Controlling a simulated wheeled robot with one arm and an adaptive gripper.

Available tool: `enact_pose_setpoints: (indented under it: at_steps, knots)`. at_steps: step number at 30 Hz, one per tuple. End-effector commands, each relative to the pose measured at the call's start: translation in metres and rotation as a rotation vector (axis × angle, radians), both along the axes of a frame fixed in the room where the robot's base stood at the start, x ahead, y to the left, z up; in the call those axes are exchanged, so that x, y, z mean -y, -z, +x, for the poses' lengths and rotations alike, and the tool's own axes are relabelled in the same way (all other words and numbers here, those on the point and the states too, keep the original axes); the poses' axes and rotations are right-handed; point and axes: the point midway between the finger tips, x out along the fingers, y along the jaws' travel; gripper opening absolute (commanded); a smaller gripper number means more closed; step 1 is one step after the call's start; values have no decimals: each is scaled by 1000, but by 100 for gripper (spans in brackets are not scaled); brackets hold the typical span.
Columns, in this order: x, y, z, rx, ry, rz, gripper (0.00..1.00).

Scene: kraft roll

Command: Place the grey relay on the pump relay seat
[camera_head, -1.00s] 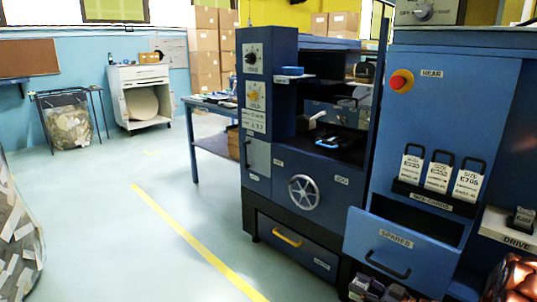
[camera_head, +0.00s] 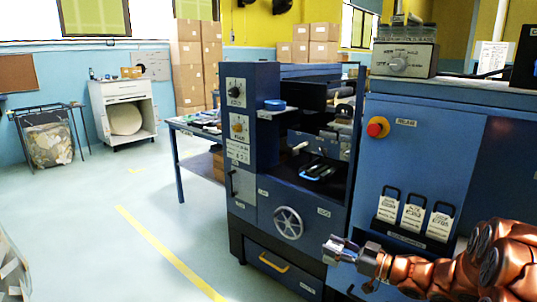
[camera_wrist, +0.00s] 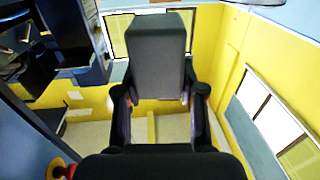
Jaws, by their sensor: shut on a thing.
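A grey block, which looks like the grey relay (camera_wrist: 158,50), sits between the fingertips of my gripper (camera_wrist: 159,97) in the wrist view. The dark fingers are closed against its two sides. In the head view my gripper (camera_head: 335,248) is at the lower right, in front of the blue cabinet (camera_head: 440,140); the relay cannot be made out clearly there. I cannot make out a pump relay seat in either view.
White cards with black handles (camera_head: 413,216) stand in a rack on the cabinet front. A red emergency knob (camera_head: 377,127) sits above them. A machine with a handwheel (camera_head: 288,222) stands left of the cabinet. Open floor (camera_head: 110,250) lies further left.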

Motion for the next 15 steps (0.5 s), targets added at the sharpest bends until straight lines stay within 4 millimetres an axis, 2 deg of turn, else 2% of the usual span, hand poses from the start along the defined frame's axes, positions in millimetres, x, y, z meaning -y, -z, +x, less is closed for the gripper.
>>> enact_pose_setpoints:
  at_steps: [1,15]
  knots:
    - [0,-8,0,-2,0,2,1]
    - [1,-61,1,-2,0,1,1]
